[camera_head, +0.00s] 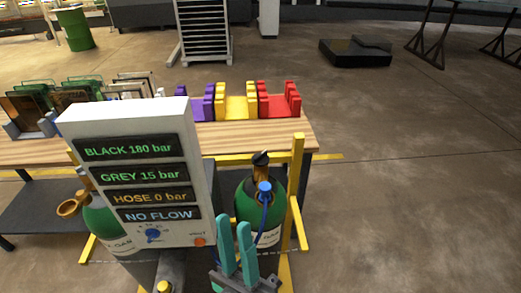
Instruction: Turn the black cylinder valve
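A green gas cylinder (245,205) stands upright at centre right, partly hidden by the display panel. On its top is a brass-orange valve (260,173) with a black knob (260,157) and a blue round fitting (264,187). A second green cylinder (103,222) is mostly hidden behind the panel, with an orange ring-like part (70,207) at its left. My gripper (235,222) shows teal fingers pointing up at the bottom centre, below and left of the black-knobbed valve in the picture. No object shows between the fingers; their true spacing is unclear.
The display panel (145,197) reads BLACK 180 bar, GREY 15 bar, HOSE 0 bar, NO FLOW. A yellow frame post (297,190) stands right of the cylinder. Behind is a wooden table (230,138) with coloured racks (240,107). The floor (410,180) at right is clear.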

